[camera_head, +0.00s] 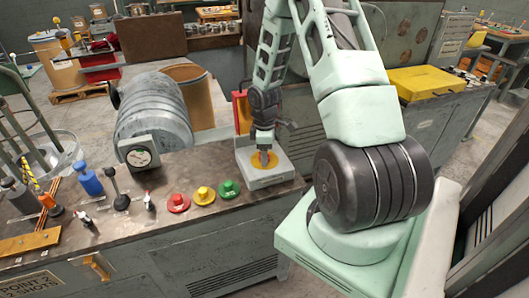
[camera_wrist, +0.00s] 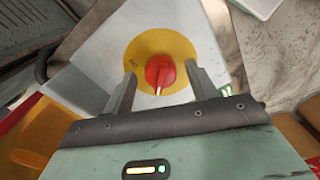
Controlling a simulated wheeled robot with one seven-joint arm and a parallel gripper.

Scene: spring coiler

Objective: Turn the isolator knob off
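The isolator knob (camera_wrist: 161,72) is red and sits on a round yellow plate (camera_wrist: 183,47) on a light grey box. In the wrist view the knob lies between and just beyond my two open fingers, with a visible space on each side. My gripper (camera_wrist: 160,85) points down at it. In the head view my gripper (camera_head: 264,152) is over the yellow plate (camera_head: 259,165) of the grey box (camera_head: 267,180), at the right end of the bench. The knob (camera_head: 265,157) is mostly hidden by the fingers there. Whether the fingers touch it is unclear.
Red (camera_head: 178,203), yellow (camera_head: 203,195) and green (camera_head: 229,189) buttons line the bench left of the box. Small levers, a gauge (camera_head: 139,157) and a large grey drum (camera_head: 153,112) are farther left. A red and yellow part (camera_head: 242,112) stands close behind the box.

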